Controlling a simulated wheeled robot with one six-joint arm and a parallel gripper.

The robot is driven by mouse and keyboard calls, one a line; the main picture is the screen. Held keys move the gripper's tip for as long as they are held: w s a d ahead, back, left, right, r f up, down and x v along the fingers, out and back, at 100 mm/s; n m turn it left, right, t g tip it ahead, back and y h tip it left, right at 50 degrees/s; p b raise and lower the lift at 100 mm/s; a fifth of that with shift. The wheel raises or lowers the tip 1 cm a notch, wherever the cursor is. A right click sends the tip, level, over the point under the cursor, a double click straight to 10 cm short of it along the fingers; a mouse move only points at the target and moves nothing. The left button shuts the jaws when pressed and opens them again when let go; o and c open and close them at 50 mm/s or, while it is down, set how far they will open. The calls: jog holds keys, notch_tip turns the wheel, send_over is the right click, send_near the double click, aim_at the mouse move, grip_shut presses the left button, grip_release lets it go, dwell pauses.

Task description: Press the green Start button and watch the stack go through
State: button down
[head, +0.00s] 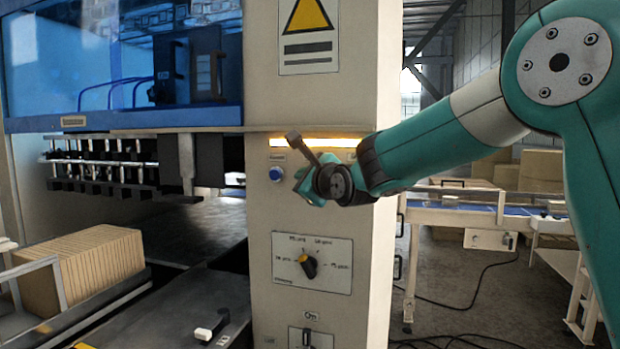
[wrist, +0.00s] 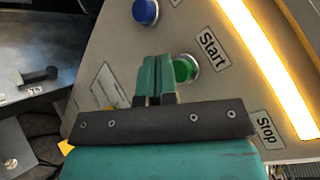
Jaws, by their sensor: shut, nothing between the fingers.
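The green Start button (wrist: 185,68) sits on the beige panel beside its "Start" label (wrist: 211,48) in the wrist view. My fingers partly cover its left side. My gripper (wrist: 157,78) is shut and empty, with its tips beside the button in the picture; I cannot tell whether they touch it. In the head view my gripper (head: 304,186) is in front of the machine column and hides the Start button. The stack of brown sheets (head: 80,268) stands on the infeed at the lower left, short of the dark press opening.
A blue button (head: 276,174) is left of my gripper; it also shows in the wrist view (wrist: 146,11). A "Stop" label (wrist: 266,127) is at the right, its button hidden. A rotary selector (head: 308,265) is below. A conveyor (head: 470,213) stands behind at the right.

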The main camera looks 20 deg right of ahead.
jog(key=shift+w+d, duration=0.1)
jog(key=shift+w, duration=0.05)
dwell(0.7)
jog(key=shift+w+d, duration=0.15)
jog(key=shift+w, duration=0.05)
jog(key=shift+w+d, duration=0.35)
jog(key=shift+w, duration=0.1)
dwell(0.9)
jog(key=shift+s+a+b, duration=0.1)
jog(key=shift+b, duration=0.2)
jog(key=shift+s+a+b, duration=0.45)
jog(key=shift+s, duration=0.25)
jog(key=shift+s+a+b, duration=0.65)
jog(key=shift+s+a, duration=0.1)
jog(key=shift+s, duration=0.3)
jog(key=shift+s+a+b, duration=0.65)
jog(key=shift+s+a, duration=0.1)
jog(key=shift+s, duration=0.25)
